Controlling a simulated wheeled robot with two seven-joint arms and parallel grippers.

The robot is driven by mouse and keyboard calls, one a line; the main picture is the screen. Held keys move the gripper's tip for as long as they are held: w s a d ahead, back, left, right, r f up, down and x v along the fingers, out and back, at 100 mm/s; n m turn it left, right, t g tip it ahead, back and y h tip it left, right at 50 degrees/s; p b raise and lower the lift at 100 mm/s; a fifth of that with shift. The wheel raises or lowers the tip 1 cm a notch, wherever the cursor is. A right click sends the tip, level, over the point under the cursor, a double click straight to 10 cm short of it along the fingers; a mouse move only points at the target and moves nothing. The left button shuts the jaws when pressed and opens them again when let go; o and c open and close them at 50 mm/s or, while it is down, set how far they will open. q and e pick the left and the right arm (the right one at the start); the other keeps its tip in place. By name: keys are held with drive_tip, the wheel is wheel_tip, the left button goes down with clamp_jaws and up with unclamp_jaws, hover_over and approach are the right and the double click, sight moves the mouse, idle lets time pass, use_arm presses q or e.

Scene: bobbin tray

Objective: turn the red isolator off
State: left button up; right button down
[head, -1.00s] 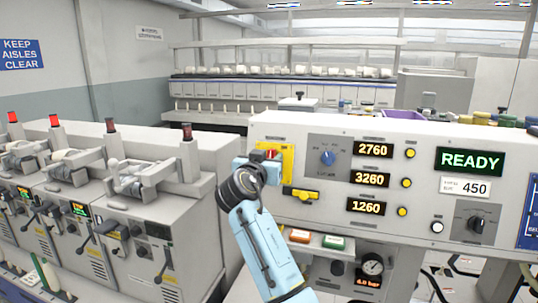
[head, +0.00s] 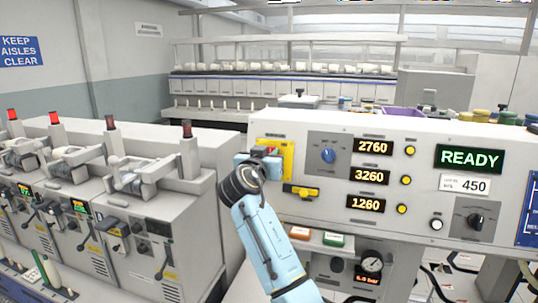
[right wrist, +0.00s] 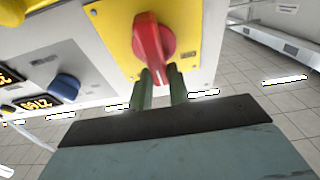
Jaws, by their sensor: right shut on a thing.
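The red isolator (right wrist: 150,40) is a red rotary handle on a yellow plate (right wrist: 112,22). In the right wrist view its grip, with a small white mark, stands between my fingers. In the head view only a little of the red handle (head: 272,151) shows above my gripper, with the yellow plate (head: 289,160) behind. My right gripper (right wrist: 161,84) is shut on the handle's near end; it also shows in the head view (head: 268,157), reaching up to the panel's left end. My left gripper is in neither view.
The pale panel carries a blue knob (head: 328,156), a yellow switch (head: 300,192), amber displays and a green READY display (head: 469,158). Red (head: 299,233) and green (head: 334,240) buttons sit below. Grey winding units (head: 140,215) stand close on the left.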

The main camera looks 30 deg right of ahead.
drive_tip(key=n+p, duration=0.2)
drive_tip(key=n, duration=0.1)
drive_tip(key=shift+w+a+t+y, duration=0.2)
drive_tip(key=shift+t+y, duration=0.1)
drive_tip(key=shift+y, duration=0.1)
drive_tip(key=shift+w+a+f+n+y+p, duration=0.3)
drive_tip(key=shift+n+y+p, duration=0.35)
drive_tip(key=shift+n+p, duration=1.65)
drive_tip(key=shift+s+a+f+n+y+p, duration=0.15)
drive_tip(key=shift+f+n+y+p, duration=0.55)
drive_tip(key=shift+n, duration=2.6)
drive_tip(key=shift+w+a+f+n+y+p, duration=0.2)
drive_tip(key=shift+n+y+p, duration=0.45)
drive_tip(key=shift+n+p, duration=1.9)
drive_tip(key=shift+r+n+b, duration=0.1)
drive_tip(key=shift+n+b, duration=0.2)
drive_tip(key=shift+n, duration=0.05)
drive_tip(key=c, duration=1.3)
unclamp_jaws()
drive_tip(key=shift+r, duration=0.1)
